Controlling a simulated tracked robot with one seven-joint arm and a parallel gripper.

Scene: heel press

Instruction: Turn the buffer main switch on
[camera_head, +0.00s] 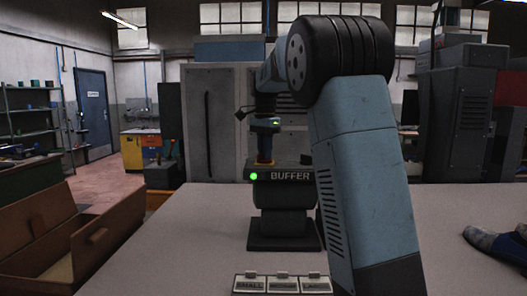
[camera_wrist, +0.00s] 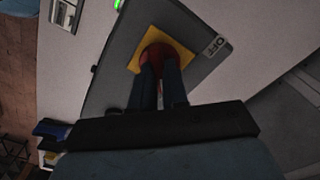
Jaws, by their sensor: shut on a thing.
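The buffer (camera_head: 291,176) is a dark machine on a pedestal on the bench, with its name in white letters. A green lamp (camera_head: 253,176) glows at the left of its front; the lamp also shows at the top of the wrist view (camera_wrist: 118,4). The red main switch knob (camera_wrist: 157,50) sits on a yellow plate (camera_wrist: 185,56) on the machine's top. An OFF label (camera_wrist: 216,47) lies beside the plate. My gripper (camera_wrist: 161,70) reaches down from above and is shut on the red knob. In the head view my gripper (camera_head: 265,154) stands over the machine; the knob is mostly hidden there.
Small label plates (camera_head: 283,284) stand at the bench's (camera_head: 200,235) front edge. An open wooden crate (camera_head: 70,240) is at the left. Blue-grey items (camera_head: 497,243) lie at the right. A grey cabinet (camera_head: 210,120) stands behind. The bench left of the buffer is clear.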

